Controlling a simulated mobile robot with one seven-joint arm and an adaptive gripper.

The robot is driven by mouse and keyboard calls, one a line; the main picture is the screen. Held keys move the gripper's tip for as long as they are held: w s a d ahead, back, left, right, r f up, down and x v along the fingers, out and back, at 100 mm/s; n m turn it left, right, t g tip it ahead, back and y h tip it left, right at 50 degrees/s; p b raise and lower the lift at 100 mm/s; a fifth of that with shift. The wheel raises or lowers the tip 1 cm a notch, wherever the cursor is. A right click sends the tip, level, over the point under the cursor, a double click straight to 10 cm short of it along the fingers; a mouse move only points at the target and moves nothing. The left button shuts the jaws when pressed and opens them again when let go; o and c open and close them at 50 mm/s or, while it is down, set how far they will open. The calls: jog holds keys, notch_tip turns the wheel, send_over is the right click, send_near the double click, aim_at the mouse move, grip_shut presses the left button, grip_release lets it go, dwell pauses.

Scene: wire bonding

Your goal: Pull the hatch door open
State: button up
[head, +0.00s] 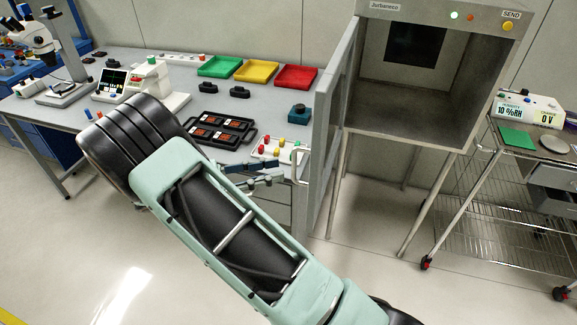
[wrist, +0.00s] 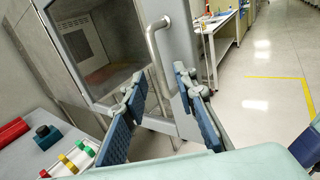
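The hatch (head: 420,110) is a grey metal box on legs, and its inside is in plain sight in the head view. Its grey door (head: 335,125) stands swung out at the left side of the opening, seen nearly edge-on. In the wrist view the door (wrist: 180,45) carries a bar handle (wrist: 152,48); the handle also shows in the head view (head: 297,165). My gripper (wrist: 160,82) is open, its two blue-padded fingers spread on either side of the handle's lower end. I cannot tell whether they touch it. In the head view my gripper (head: 262,172) is beside the door.
A grey workbench (head: 130,120) at the left holds green, yellow and red trays (head: 257,71), a black component tray (head: 220,130) and a board with coloured knobs (head: 278,150). A wire cart (head: 500,200) stands right of the hatch. Floor in front is clear.

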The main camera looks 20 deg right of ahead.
jog(key=a, duration=0.5)
jog(key=shift+s+a, duration=0.1)
jog(key=shift+a, duration=0.25)
